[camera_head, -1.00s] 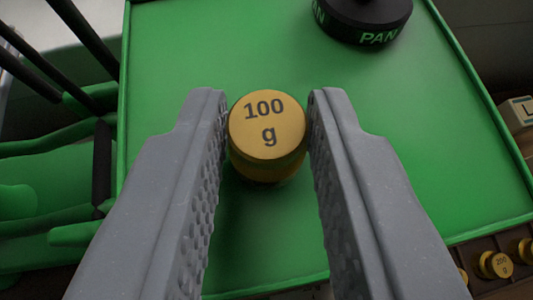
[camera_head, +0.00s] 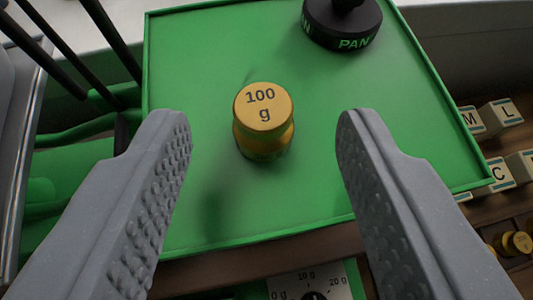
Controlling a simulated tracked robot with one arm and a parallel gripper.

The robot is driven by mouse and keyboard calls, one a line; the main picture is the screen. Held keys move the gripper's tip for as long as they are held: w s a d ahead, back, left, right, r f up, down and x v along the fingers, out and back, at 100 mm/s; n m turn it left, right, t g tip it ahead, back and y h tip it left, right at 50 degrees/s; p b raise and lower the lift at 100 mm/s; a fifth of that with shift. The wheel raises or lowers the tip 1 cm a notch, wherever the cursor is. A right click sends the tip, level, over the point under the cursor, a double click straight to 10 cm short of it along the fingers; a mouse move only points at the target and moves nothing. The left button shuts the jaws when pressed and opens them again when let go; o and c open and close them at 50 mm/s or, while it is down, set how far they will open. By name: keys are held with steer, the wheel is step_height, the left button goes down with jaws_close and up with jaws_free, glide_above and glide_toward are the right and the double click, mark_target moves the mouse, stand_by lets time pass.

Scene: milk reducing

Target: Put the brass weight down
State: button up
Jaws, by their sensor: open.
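The brass weight (camera_head: 264,122), marked "100 g", stands upright on the green tray (camera_head: 203,75), left of the tray's middle. My gripper (camera_head: 264,122) is wide open, with one finger to the left and one to the right of the weight. Neither finger touches the weight, and clear gaps show on both sides. The textured inner pads of the fingers are visible and hold nothing.
A black round piece marked "PAN" (camera_head: 343,25) stands at the tray's far edge. Lettered blocks (camera_head: 500,114) and small brass weights (camera_head: 518,242) lie beyond the right edge. A white dial with gram marks (camera_head: 310,284) shows below the tray. The tray's right part is bare.

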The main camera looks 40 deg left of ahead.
steer(key=b+v, duration=0.1)
steer(key=v, duration=0.8)
steer(key=shift+s, duration=0.15)
steer(key=shift+d, duration=0.1)
steer(key=w+d+r+m+t+h, duration=0.1)
steer(key=w+d+r+m+t, duration=0.1)
steer(key=d+r, duration=0.65)
steer(key=w+d+r+m+t+h, duration=0.1)
steer(key=w+d+r+h, duration=0.1)
steer(key=d+r, duration=0.6)
steer(key=s+d+r+m+t+h, duration=0.1)
steer(key=s+d+r+m+h, duration=0.1)
steer(key=s+d+r, duration=0.2)
steer(key=s+d+r+m+t+h, duration=0.1)
steer(key=s+d+r, duration=0.3)
steer(key=d+r, duration=0.6)
step_height(320, 180, up, 6)
steer(key=shift+s+r+m+t+h, duration=0.15)
steer(key=shift+s+m+t+h, duration=0.2)
steer(key=shift+m+h, duration=0.45)
steer(key=shift+b, duration=0.3)
